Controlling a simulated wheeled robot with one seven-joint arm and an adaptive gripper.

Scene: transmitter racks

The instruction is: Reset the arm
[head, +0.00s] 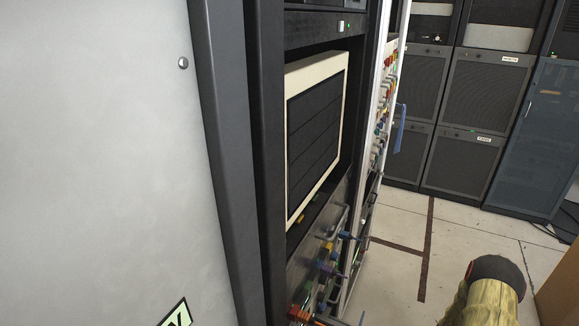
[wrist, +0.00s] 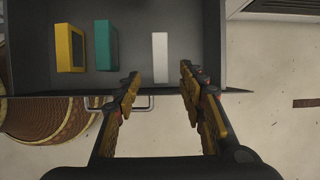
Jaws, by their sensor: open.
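My gripper (wrist: 160,74) shows in the wrist view with its two orange-and-black fingers spread apart and nothing between the tips that I can see being held. It is over the front edge of an open grey drawer or tray (wrist: 213,70). A thin white block (wrist: 160,57) lies in the drawer, just beyond the gap between the fingertips. A teal block (wrist: 106,45) and a yellow block (wrist: 70,47) lie further left in it. The gripper's fingers cannot be made out in the head view.
A rack with a cream-framed dark panel (head: 316,135) and coloured connectors (head: 326,262) stands close in the head view. Dark cabinets (head: 473,105) line the back. Pale floor (head: 398,275) lies between. A round woven basket (wrist: 55,118) is left below the drawer.

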